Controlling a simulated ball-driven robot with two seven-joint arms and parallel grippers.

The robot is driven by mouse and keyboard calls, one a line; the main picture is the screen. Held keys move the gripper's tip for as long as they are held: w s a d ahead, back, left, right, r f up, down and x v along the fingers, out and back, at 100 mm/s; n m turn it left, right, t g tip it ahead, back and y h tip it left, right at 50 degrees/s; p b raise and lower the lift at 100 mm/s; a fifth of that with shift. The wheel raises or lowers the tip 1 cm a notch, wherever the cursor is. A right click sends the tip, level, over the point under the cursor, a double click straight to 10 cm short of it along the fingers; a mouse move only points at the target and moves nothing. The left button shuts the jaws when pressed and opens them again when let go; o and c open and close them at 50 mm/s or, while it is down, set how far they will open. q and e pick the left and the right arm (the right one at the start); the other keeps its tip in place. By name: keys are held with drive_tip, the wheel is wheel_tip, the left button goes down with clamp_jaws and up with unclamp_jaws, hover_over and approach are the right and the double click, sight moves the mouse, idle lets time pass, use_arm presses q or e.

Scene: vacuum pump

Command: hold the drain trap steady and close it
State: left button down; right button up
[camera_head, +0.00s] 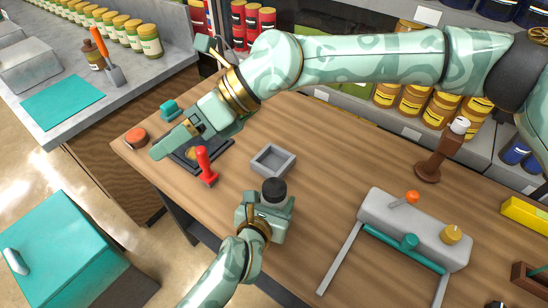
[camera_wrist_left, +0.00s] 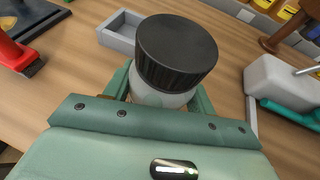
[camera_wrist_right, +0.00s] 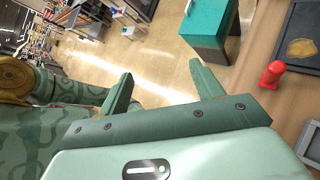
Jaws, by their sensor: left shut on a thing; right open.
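The drain trap, a pale jar with a ribbed black cap on top, appears in the left wrist view (camera_wrist_left: 165,97). Its cap (camera_head: 274,190) also shows in the head view. My left gripper (camera_head: 266,207) is shut around the jar's body, below the cap, near the table's front edge. The cap sits on top of the jar; I cannot tell how tight it is. The lower part of the jar is hidden by the gripper. My right gripper (camera_head: 172,137) is open and empty, over the far-left end of the table, away from the jar. Its two fingers show apart in the right wrist view (camera_wrist_right: 162,82).
A grey open tray (camera_head: 272,162) stands just behind the jar. A red-handled tool (camera_head: 206,168) and a dark tray (camera_head: 218,151) lie to its left. A grey pump-like unit (camera_head: 405,228) with teal pipe stands right. Table between is clear.

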drive_tip(key=w+a+r+m+t+y, duration=0.3)
drive_tip(key=w+r+m+y, duration=0.1)
drive_tip(key=r+m, duration=0.1)
drive_tip(key=w+d+f+m+t+h, duration=0.2)
drive_tip(key=w+d+m+t+h, duration=0.15)
drive_tip(key=w+m+t, duration=0.75)
drive_tip(key=s+d+f+m+g+h, duration=0.2)
drive_tip(key=s+d+f+g+h, duration=0.1)
drive_tip(key=d+f+h, duration=0.1)
drive_tip(key=s+d+f+m+g+h, duration=0.2)
drive_tip(key=s+d+f+g+h, duration=0.1)
drive_tip(key=s+d+f+h, duration=0.1)
drive_tip(key=s+d+f+m+g+h, duration=0.2)
drive_tip(key=s+d+f+g+h, duration=0.2)
drive_tip(key=d+f, duration=0.1)
drive_tip(key=shift+d+f+m, duration=0.1)
drive_tip(key=shift+d+m, duration=0.2)
drive_tip(key=shift+d, duration=0.15)
drive_tip(key=shift+s+d+g, duration=0.2)
drive_tip(key=shift+s+g, duration=0.05)
drive_tip(key=shift+g, duration=0.05)
